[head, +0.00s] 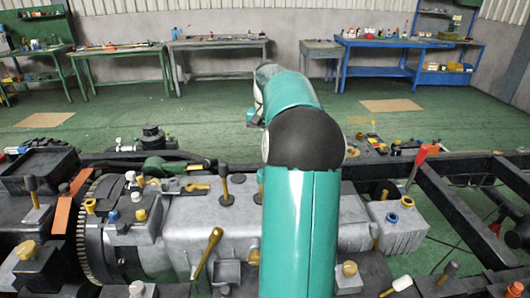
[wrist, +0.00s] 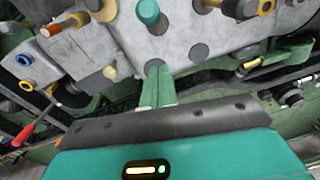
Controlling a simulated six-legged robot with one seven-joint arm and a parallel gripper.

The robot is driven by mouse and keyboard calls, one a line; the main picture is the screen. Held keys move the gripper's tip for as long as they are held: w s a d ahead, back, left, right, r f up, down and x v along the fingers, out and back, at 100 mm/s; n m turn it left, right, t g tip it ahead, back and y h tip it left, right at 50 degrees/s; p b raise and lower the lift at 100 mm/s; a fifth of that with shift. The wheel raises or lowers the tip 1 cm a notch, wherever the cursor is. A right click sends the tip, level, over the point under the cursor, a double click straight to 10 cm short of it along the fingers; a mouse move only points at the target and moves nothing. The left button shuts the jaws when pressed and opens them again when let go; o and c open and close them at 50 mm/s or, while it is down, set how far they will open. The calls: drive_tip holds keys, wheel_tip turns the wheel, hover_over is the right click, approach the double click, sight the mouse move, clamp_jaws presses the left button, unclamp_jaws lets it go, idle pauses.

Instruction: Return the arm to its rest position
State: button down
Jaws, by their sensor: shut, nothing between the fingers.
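My teal arm (head: 300,210) rises through the middle of the head view, with a black joint housing at its bend. Beyond the bend it reaches forward, and its far end is mostly hidden behind the upper link. In the wrist view, the green fingers of my gripper (wrist: 157,72) are together with nothing between them. They point toward the grey engine block (wrist: 190,35). I cannot tell whether they touch it. The same grey block (head: 220,220) lies across the chassis in the head view, partly covered by my arm.
Black chassis rails (head: 445,195) run right of the block. A red-handled tool (head: 420,160) stands up there, also visible in the wrist view (wrist: 24,134). Brass and black knobs stick up from the block. Green and blue workbenches (head: 385,44) line the back wall beyond open green floor.

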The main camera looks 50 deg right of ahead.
drive_tip(key=r, duration=0.5)
drive_tip(key=shift+s+r, duration=0.15)
drive_tip(key=shift+s, duration=0.05)
drive_tip(key=shift+d, duration=0.1)
drive_tip(key=w+a+r+n+t+h, duration=0.1)
drive_tip(key=a+r+n, duration=0.15)
drive_tip(key=a, duration=1.15)
drive_tip(key=w+a+r+n+t+h, duration=0.1)
drive_tip(key=a+n, duration=0.2)
drive_tip(key=a, duration=1.1)
drive_tip(key=s+a+f+n+t+y, duration=0.1)
drive_tip(key=s+a+f+n, duration=0.2)
drive_tip(key=s+a, duration=0.3)
drive_tip(key=s+a+f+n+t+y, duration=0.1)
drive_tip(key=s+a+f+n, duration=0.2)
drive_tip(key=a, duration=0.9)
drive_tip(key=s+f, duration=0.3)
drive_tip(key=s, duration=0.1)
drive_tip(key=shift+s+a+t, duration=0.25)
drive_tip(key=shift+t, duration=0.15)
